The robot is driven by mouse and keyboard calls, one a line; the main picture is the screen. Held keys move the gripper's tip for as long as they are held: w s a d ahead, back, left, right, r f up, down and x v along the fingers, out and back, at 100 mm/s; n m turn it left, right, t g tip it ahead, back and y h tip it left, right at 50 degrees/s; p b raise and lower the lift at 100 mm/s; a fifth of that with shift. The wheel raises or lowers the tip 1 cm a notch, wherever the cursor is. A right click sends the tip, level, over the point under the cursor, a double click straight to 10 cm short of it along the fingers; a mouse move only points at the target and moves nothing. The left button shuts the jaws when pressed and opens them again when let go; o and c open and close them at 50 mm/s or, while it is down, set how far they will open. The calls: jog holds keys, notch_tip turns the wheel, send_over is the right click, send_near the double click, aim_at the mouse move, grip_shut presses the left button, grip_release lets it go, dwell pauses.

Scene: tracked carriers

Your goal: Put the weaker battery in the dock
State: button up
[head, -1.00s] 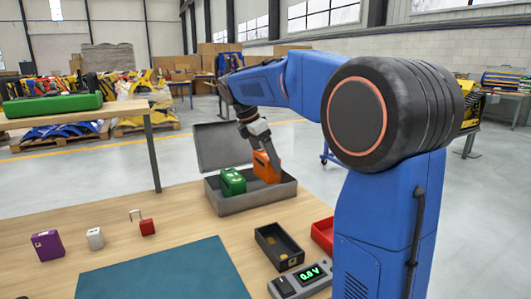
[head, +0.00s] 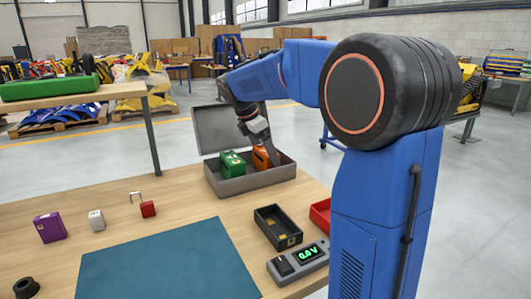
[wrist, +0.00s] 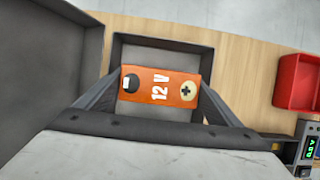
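An orange battery (wrist: 160,86) marked "12 V" is between the fingers of my gripper (wrist: 160,92), which is shut on its two ends. In the head view the orange battery (head: 261,157) is low in the grey open case (head: 256,184), partly hidden by my gripper. A green battery (head: 231,163) stands in the case just left of it. A black open tray (head: 279,228) with yellowish pieces inside, possibly the dock, is empty of batteries. A grey meter (head: 299,263) beside it shows 0.0 V.
A red tray (head: 320,214) sits at the table's right edge, partly behind my arm. A purple block (head: 50,228), a white block (head: 96,220) and a red padlock (head: 147,208) stand at left. A teal mat (head: 160,262) lies clear in front. The case lid (head: 225,130) stands open.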

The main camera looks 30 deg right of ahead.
jog(key=shift+o, duration=0.9)
jog(key=shift+r, duration=0.15)
jog(key=v, duration=1.2)
